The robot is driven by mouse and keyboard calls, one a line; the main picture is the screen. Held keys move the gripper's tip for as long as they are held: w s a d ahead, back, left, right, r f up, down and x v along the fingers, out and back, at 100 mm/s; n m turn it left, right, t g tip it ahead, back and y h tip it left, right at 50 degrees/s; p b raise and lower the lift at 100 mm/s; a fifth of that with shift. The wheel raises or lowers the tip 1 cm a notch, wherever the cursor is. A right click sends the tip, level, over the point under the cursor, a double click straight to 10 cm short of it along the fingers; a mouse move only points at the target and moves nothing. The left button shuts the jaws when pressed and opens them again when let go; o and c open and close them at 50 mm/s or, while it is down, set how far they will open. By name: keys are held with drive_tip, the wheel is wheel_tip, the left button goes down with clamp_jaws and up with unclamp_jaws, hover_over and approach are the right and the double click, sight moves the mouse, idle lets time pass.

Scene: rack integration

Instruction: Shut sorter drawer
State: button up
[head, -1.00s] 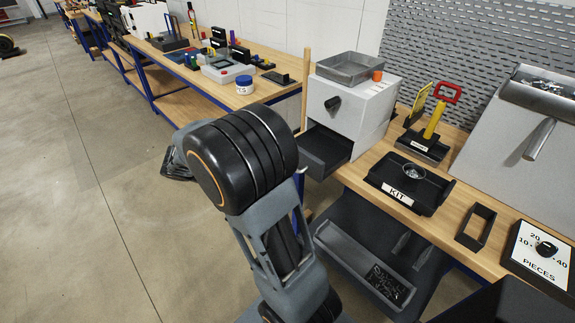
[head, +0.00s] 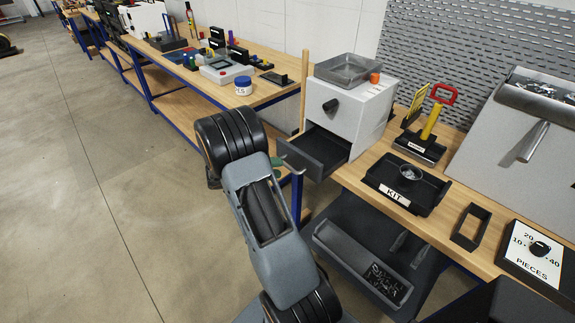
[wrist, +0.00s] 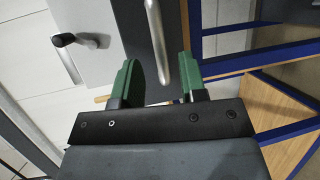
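The white sorter box (head: 350,107) stands on the wooden bench, with a black knob (head: 331,105) on its upper front. Its dark grey drawer (head: 322,150) is pulled out below the knob, and its inside looks empty. My gripper (head: 281,161), partly hidden by my wrist, is just left of the drawer's front in the head view. In the wrist view my two green fingers (wrist: 160,72) are spread apart, with the dark drawer and a light metal bar (wrist: 189,72) close by. I cannot tell whether a finger touches them. The knob (wrist: 66,40) shows at the upper left there.
A grey tray (head: 348,68) and an orange cup (head: 375,78) sit on the sorter. Right of it are the black KIT tray (head: 430,200) and a yellow tool with a red handle (head: 432,120). A grey bin (head: 345,255) hangs below the bench. The floor at left is clear.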

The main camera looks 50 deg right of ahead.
sight(288, 167)
drive_tip(key=shift+p+x, duration=0.3)
drive_tip(key=shift+x, duration=1.95)
clamp_jaws()
